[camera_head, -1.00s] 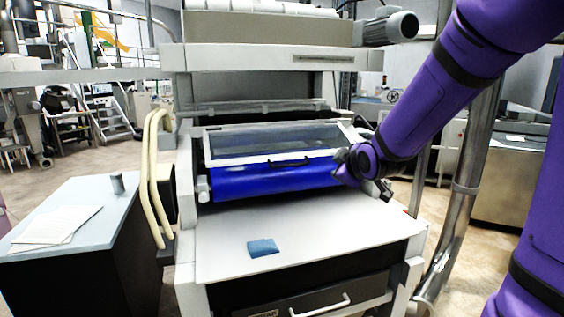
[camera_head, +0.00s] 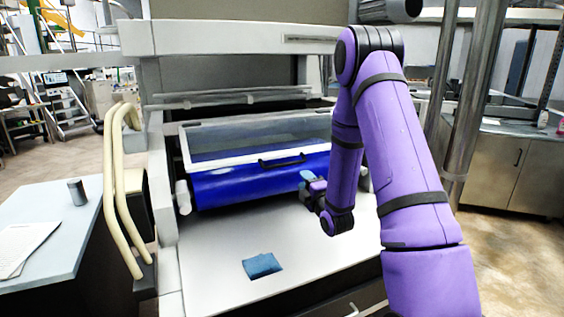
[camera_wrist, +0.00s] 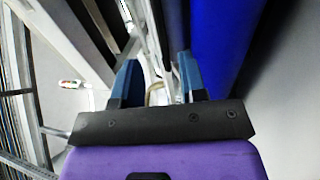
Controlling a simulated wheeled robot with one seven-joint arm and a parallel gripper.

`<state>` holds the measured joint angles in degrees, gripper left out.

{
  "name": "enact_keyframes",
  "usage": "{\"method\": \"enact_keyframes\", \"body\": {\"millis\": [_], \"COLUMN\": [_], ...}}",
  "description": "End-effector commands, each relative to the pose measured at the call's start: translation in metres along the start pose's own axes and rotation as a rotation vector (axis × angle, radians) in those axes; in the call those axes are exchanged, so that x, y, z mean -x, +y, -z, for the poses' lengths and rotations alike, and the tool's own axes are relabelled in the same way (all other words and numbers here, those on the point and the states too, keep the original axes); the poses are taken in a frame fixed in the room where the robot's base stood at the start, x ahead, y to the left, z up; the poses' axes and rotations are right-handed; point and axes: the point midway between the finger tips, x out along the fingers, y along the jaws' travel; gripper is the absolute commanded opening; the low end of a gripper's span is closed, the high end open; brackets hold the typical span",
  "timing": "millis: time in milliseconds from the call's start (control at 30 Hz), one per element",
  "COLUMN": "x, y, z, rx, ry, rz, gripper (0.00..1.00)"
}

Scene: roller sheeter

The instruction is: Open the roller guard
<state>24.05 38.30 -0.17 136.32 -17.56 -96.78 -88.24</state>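The roller guard (camera_head: 222,163) is a clear panel in a white frame, lying lowered over the blue roller (camera_head: 235,184) in the head view. Its black handle (camera_head: 282,161) is on the front edge, right of the middle. My gripper (camera_head: 305,183) is in front of the roller's right part, below and right of the handle and apart from it. In the wrist view my gripper (camera_wrist: 158,84) has its two blue fingers spread with a gap between them and nothing held. The blue roller (camera_wrist: 220,40) runs beside the right finger there. The handle cannot be made out in the wrist view.
A blue cloth (camera_head: 262,265) lies on the white table (camera_head: 215,262) in front of the roller. Cream curved bars (camera_head: 120,190) stand at the machine's left. A side table (camera_head: 50,220) with papers and a small cylinder is further left. A metal post (camera_head: 465,100) stands at the right.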

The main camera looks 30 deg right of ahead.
Motion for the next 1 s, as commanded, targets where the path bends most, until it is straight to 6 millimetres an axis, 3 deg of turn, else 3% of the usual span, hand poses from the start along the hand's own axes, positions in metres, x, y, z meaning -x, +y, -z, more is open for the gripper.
{"method": "enact_keyframes", "body": {"millis": [167,700,1000], "x": [-0.011,-0.095,-0.108], "y": [0.0,0.0,0.001], "z": [-0.001,-0.001,-0.001], "rx": [0.008,0.004,0.005], "ry": [0.0,-0.001,-0.001], "rz": [-0.011,-0.009,-0.008], "gripper": [0.39,0.39,0.39]}}
